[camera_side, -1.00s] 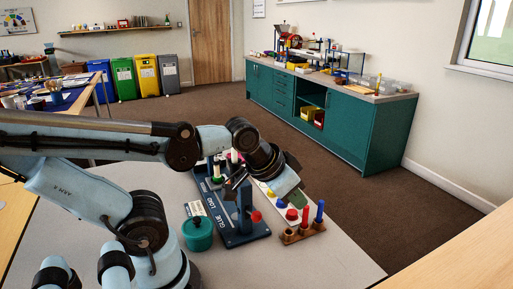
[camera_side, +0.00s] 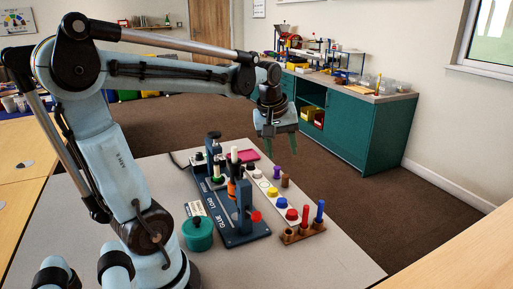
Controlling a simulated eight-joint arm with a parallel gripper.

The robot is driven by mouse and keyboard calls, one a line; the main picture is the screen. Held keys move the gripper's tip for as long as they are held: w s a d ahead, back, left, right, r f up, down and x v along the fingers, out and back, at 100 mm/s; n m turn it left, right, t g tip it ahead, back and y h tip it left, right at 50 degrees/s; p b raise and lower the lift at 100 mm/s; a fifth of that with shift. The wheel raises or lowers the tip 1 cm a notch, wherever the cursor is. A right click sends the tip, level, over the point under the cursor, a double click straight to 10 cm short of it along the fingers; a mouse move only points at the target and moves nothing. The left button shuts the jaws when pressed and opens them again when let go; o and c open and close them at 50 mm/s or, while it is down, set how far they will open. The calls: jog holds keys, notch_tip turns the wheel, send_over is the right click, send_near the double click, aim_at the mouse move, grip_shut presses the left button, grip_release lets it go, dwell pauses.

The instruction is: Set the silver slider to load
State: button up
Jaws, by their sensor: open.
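The dark blue device (camera_side: 236,237) stands on the grey table, with the words LOAD and GLUE along its left edge. It carries upright posts, a white cylinder, an orange part and a red knob (camera_side: 256,216). I cannot pick out the silver slider at this size; the posts and parts crowd the base. My gripper (camera_side: 281,152) is open and empty, with its two green fingers pointing down. It is raised above the table, up and to the right of the device in the picture, apart from it.
A teal pot (camera_side: 197,234) and a white card (camera_side: 195,209) are left of the device. To its right are a white strip with coloured knobs (camera_side: 272,192) and a wooden rack (camera_side: 303,234) with upright pegs. The table's front right is clear.

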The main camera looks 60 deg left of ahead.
jog(key=a+n+g, duration=0.2)
jog(key=a+n, duration=0.6)
jog(key=a, duration=0.3)
jog(key=n+g+h, duration=0.1)
jog(key=n, duration=0.5)
send_near(242, 167)
notch_tip(242, 167, down, 9)
jog(key=shift+a+r, duration=0.15)
jog(key=shift+c, duration=0.2)
grip_shut()
